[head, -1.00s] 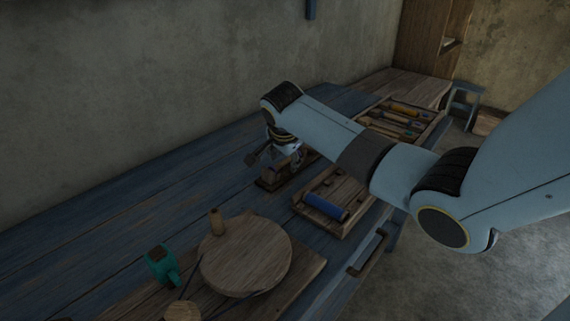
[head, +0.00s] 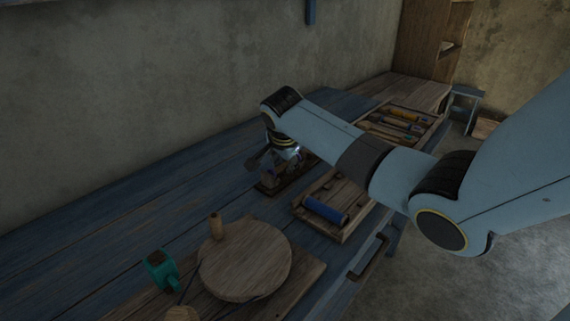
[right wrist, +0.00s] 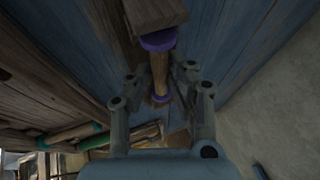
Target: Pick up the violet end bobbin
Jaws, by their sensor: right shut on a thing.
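The violet end bobbin (right wrist: 160,72) shows in the right wrist view as a wooden shaft with a violet flange at each end. My right gripper (right wrist: 160,76) has its fingers on either side of the shaft and is shut on it. One end of the bobbin is close to a wooden block (right wrist: 152,12); I cannot tell if they touch. In the head view my right gripper (head: 277,160) is low over a small wooden stand (head: 287,182) on the blue bench, and the bobbin is hard to make out there. My left gripper is not in view.
A tray (head: 340,230) with a blue roll (head: 325,209) is right of the stand. A rack (head: 436,122) of several coloured bobbins is farther back. A round wooden wheel (head: 245,265) and a green spool (head: 160,270) are in front. The bench's left side is clear.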

